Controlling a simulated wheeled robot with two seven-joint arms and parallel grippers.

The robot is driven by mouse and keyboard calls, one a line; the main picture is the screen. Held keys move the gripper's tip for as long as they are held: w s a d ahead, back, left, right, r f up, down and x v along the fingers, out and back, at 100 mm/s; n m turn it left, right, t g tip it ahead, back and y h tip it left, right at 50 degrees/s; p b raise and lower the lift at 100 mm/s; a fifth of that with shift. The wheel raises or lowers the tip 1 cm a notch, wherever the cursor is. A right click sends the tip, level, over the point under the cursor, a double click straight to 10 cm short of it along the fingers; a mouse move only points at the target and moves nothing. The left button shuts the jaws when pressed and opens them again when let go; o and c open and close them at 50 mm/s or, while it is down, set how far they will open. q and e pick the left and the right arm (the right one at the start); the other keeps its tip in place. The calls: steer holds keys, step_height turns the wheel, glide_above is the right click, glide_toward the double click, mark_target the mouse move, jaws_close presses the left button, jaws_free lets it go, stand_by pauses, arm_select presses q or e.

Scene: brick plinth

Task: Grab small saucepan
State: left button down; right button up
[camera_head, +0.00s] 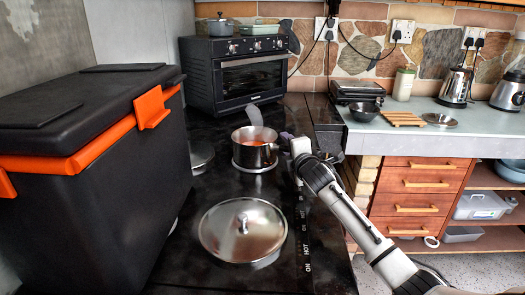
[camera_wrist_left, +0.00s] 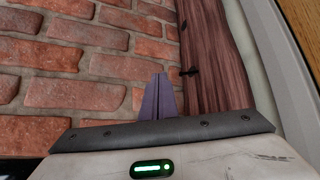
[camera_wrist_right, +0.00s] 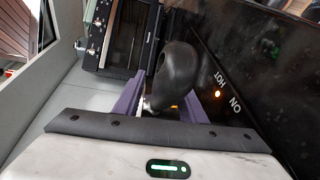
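The small saucepan (camera_head: 254,155) is a steel pot with reddish contents, standing upright on a round hob plate. In the right wrist view the black handle (camera_wrist_right: 175,72) lies between the spread purple fingers of my right gripper (camera_wrist_right: 165,92). The fingers look open around it; contact cannot be made out. My left gripper (camera_wrist_left: 158,85) shows only in the left wrist view, its fingers together and empty, facing a brick wall.
A big black and orange box (camera_head: 90,200) fills the left. A toaster oven (camera_head: 240,75) is behind. A small bowl (camera_head: 364,111) and wooden rack (camera_head: 402,118) lie on the counter at right.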

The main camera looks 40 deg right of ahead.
steer(key=shift+c, duration=0.3)
jaws_close()
stand_by(1.1)
steer(key=shift+r, duration=0.15)
